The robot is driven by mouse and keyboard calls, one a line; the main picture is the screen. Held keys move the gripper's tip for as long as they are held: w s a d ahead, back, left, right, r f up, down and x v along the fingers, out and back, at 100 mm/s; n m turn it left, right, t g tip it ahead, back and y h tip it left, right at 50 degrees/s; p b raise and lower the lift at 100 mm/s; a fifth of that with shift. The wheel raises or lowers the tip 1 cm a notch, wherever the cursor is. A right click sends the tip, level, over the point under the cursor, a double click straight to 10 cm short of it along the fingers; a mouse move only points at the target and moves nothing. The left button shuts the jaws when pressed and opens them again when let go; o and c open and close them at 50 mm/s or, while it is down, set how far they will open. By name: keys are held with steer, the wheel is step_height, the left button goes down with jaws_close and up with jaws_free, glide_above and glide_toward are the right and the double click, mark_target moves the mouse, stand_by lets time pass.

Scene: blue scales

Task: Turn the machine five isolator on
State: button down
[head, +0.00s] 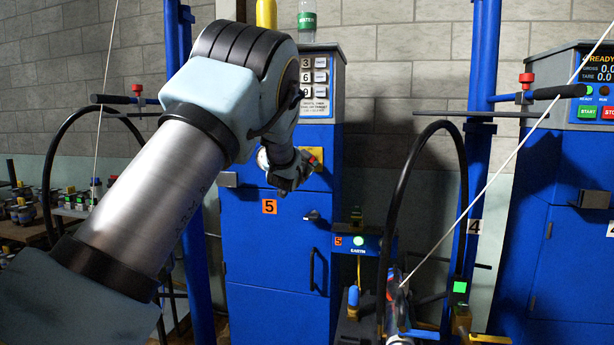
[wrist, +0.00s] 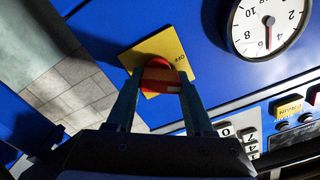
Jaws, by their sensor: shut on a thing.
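The isolator of machine five is a red rotary knob (wrist: 160,78) on a yellow plate (wrist: 172,47), on the blue front of the cabinet (head: 268,240) with the orange "5" label. In the wrist view the plate looks tilted, and the word OFF shows by the knob's right side. My gripper (wrist: 159,84) has one finger on each side of the knob and is shut on it. In the head view my gripper (head: 300,168) is at the yellow plate (head: 318,154) and hides most of the knob.
A round gauge (wrist: 268,24) is beside the isolator. A small blue "EARTH" box (head: 359,241) stands at lower right. Blue posts and black hoses flank the cabinet. Another blue machine (head: 566,190) stands at right.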

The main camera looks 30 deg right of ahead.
steer(key=m+b, duration=0.4)
steer(key=b, duration=0.1)
steer(key=m+b, duration=0.2)
steer(key=b, duration=0.1)
steer(key=shift+s+d+f, duration=0.1)
steer(key=shift+d+f, duration=0.05)
steer(key=shift+f, duration=0.2)
steer(key=m+b, duration=0.5)
steer(key=shift+r, duration=0.15)
steer(key=shift+r+m+b, duration=0.1)
steer(key=shift+m+b, duration=0.2)
steer(key=shift+b, duration=0.05)
steer(key=shift+c, duration=1.4)
jaws_free()
steer(key=shift+s, duration=0.1)
steer(key=b+v, duration=0.3)
steer(key=v, duration=0.7)
steer(key=shift+s+a+b, duration=0.25)
steer(key=shift+b, duration=0.05)
